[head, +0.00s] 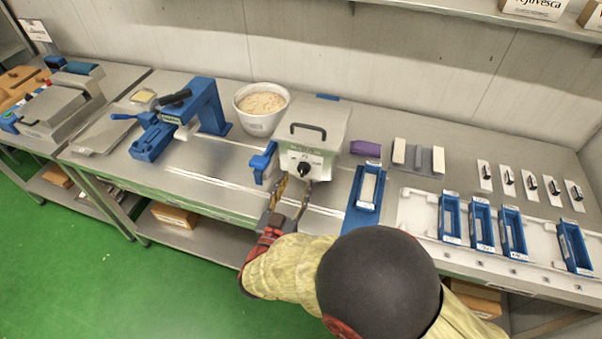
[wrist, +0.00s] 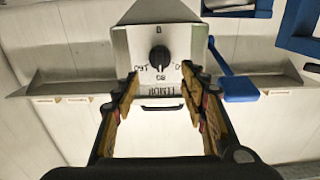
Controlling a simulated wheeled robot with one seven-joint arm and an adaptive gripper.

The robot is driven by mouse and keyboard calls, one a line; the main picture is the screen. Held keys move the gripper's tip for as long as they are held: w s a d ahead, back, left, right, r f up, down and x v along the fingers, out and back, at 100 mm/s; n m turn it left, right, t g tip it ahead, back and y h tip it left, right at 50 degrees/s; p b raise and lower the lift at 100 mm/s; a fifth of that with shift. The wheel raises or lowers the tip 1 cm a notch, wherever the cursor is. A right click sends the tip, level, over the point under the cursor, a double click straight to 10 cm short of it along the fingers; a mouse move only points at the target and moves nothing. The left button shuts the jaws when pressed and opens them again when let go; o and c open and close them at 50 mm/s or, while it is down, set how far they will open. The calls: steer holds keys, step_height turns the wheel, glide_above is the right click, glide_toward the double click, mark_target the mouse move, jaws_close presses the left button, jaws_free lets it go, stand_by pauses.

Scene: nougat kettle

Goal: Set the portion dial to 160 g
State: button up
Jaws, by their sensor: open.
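The portion dial is a black round knob (head: 304,169) on the sloped front of a grey metal machine (head: 318,130). In the wrist view the dial (wrist: 159,59) shows upside down, with 160 at its left, 80 below it and a 0 at its right. The mark on the knob is too small to read surely. My gripper (head: 294,188) is open and empty in front of the dial. In the wrist view its yellow-padded fingertips (wrist: 160,77) stand to either side, slightly below the knob, apart from it.
A blue lever (head: 263,163) sticks out left of the machine. A blue tray (head: 367,190) stands to its right, near a purple block (head: 365,148). A white bowl (head: 261,108) stands behind left. Several blue moulds (head: 482,224) line the right. Bare bench lies left of the lever.

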mark_target(302, 171)
steer(key=shift+x, duration=2.55)
steer(key=c, duration=0.3)
steer(key=c, duration=0.8)
